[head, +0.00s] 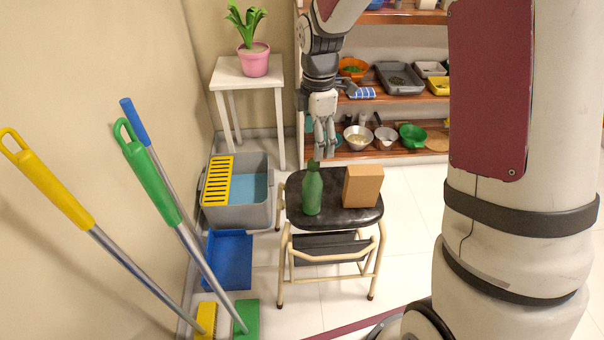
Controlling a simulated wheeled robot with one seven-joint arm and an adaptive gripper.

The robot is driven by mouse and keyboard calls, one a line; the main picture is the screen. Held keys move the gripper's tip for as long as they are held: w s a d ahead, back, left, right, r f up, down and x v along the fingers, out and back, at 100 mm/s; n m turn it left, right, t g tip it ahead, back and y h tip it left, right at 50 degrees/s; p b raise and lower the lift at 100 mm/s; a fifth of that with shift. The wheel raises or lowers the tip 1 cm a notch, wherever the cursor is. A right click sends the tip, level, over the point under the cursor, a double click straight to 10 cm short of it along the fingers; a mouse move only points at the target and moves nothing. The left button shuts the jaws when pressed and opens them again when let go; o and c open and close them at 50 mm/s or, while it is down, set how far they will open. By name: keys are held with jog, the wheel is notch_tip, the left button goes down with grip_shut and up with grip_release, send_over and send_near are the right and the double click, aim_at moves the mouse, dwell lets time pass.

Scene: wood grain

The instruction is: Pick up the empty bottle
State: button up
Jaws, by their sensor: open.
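A green bottle (312,191) stands upright on the black seat of a small stool (291,206). Whether it is empty cannot be told from here. My gripper (325,148) points down above and slightly to the right of the bottle's top in the head view. It is open with nothing between its fingers. The gap in depth between fingers and bottle is hard to judge.
A brown box (363,187) stands on the stool close to the bottle's right. A grey mop bucket (257,213), a blue dustpan (228,262) and long-handled brushes are at the left. A shelf (405,100) with bowls and a white plant table (246,80) stand behind.

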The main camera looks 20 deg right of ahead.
aim_at(313, 179)
jog(key=shift+n, duration=0.4)
jog(key=f, duration=0.3)
jog(key=f+b, duration=0.1)
jog(key=f, duration=0.3)
jog(key=w+f+b, duration=0.1)
jog(key=f, duration=0.3)
jog(key=shift+w+d+f+b, duration=0.1)
jog(key=shift+f+b, duration=0.2)
jog(key=shift+f, duration=0.6)
jog(key=shift+w+a+f+b, duration=0.15)
jog(key=shift+f+b, duration=0.2)
jog(key=shift+f, duration=0.5)
jog(key=shift+w+d+f+b, duration=0.15)
jog(key=shift+f+b, duration=0.15)
jog(key=shift+f, duration=0.6)
jog(key=shift+c, duration=0.2)
grip_shut()
